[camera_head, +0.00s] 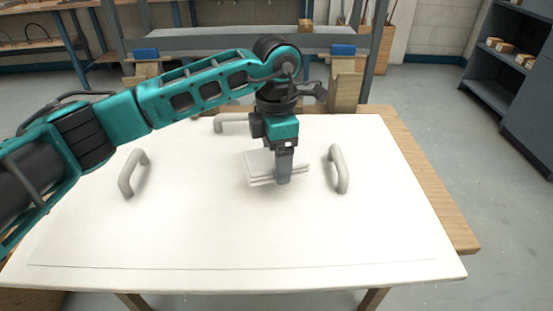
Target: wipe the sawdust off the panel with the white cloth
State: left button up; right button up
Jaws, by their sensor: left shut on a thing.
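The white panel (200,235) lies flat on a wooden table and fills the middle of the view. My left gripper (284,178) points down over the panel, between the grey handles, and is shut on the folded white cloth (262,165). The cloth is close to the panel surface; I cannot tell whether it touches. No sawdust can be made out on the visible panel; the part behind my arm and under the cloth is hidden. My right gripper is not in view.
Grey curved handles stand up from the panel, at left (130,173), right (339,169) and back (231,122). The wooden table (440,205) shows along the right edge. Blue-topped wooden supports (346,82) stand behind. Dark shelves (505,75) are at the right. The panel's front is clear.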

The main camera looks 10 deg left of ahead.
pick_arm(q)
jog(key=shift+r, duration=0.6)
jog(key=shift+r+p, duration=1.1)
jog(key=shift+r, duration=0.45)
jog(key=shift+f, duration=0.1)
